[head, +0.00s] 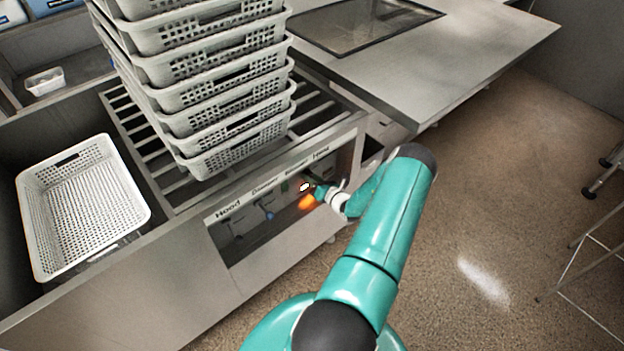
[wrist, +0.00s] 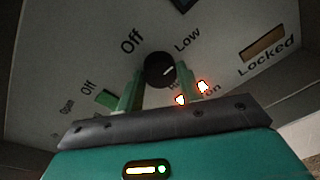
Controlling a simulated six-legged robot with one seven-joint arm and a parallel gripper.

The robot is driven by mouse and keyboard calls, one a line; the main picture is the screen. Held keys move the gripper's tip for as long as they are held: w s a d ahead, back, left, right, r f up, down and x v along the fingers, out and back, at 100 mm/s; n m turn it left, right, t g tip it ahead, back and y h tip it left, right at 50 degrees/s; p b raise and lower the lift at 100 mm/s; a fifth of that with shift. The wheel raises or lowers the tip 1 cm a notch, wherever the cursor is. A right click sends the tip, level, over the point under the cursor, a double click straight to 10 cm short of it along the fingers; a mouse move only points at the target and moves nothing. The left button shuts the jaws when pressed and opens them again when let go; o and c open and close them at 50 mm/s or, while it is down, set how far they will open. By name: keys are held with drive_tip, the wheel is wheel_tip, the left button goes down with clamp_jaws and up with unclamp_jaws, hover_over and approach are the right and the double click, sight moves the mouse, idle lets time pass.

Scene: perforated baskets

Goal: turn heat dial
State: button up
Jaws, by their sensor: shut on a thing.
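The heat dial is a round black knob (wrist: 160,69) with a pale pointer mark, on a panel with the words "Off" and "Low" around it in the wrist view. My gripper (wrist: 162,85) has its two green fingers on either side of the knob and is shut on it. The pointer mark slants up to the right, roughly toward "Low". In the head view my gripper (head: 320,190) reaches into the recessed panel under the "Heat" label, and the knob is too small and covered to make out there.
Small orange lights (wrist: 203,87) glow beside the right finger. A green switch (wrist: 106,98) sits left of the knob, and a "Locked" slot (wrist: 262,44) is to the right. A tall stack of perforated baskets (head: 215,85) stands on the rack above; one basket (head: 82,205) lies left.

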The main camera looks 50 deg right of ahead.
idle(0.3)
drive_tip(key=o, duration=1)
drive_tip(key=shift+s, duration=0.1)
drive_tip(key=v, duration=1.3)
drive_tip(key=shift+s+r, duration=0.1)
drive_tip(key=shift+s, duration=0.25)
